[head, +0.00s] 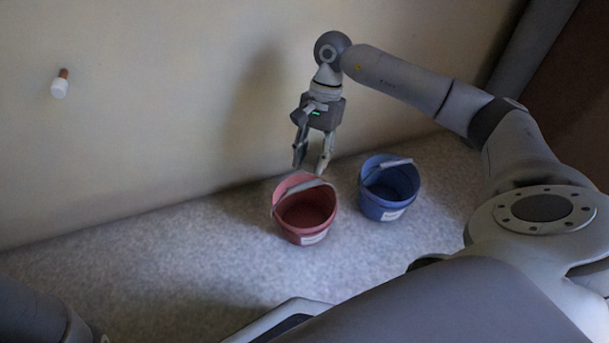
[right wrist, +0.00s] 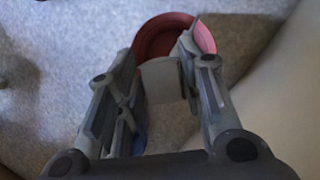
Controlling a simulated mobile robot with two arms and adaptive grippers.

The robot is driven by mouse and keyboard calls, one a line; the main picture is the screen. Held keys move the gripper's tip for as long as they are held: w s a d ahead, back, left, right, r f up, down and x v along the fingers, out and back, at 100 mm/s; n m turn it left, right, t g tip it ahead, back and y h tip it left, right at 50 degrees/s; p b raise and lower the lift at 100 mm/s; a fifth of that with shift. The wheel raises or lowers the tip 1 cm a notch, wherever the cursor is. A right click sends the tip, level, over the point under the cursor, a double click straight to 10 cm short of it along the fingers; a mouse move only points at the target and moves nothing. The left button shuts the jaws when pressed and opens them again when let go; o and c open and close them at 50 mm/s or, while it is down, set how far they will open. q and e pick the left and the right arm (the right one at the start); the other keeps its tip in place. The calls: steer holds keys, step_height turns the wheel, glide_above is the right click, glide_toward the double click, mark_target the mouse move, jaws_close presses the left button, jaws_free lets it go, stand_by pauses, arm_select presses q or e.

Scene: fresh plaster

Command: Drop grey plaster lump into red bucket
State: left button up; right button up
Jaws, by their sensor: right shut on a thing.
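The red bucket (head: 303,232) stands on the speckled grey floor near the wall, with its handle across the rim; its inside looks empty in the head view. My right gripper (head: 310,167) points down just above and behind the bucket's far rim. In the right wrist view its fingers are shut on a pale grey block, the grey plaster lump (right wrist: 162,81). The lump is apart from the red bucket (right wrist: 158,40), which shows beyond the fingertips. In the head view I cannot make out the lump between the fingers. My left gripper is not in view.
A blue bucket (head: 383,207) with a handle stands just right of the red one. The plain wall (head: 150,120) is close behind my right gripper. A small white and brown fixture (head: 60,83) sticks out of the wall at the left. The floor left of the buckets is clear.

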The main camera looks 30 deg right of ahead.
steer(key=shift+f+b, duration=0.3)
steer(key=shift+f, duration=0.45)
steer(key=o, duration=1.1)
steer(key=v, duration=1.2)
steer(key=shift+a, duration=0.1)
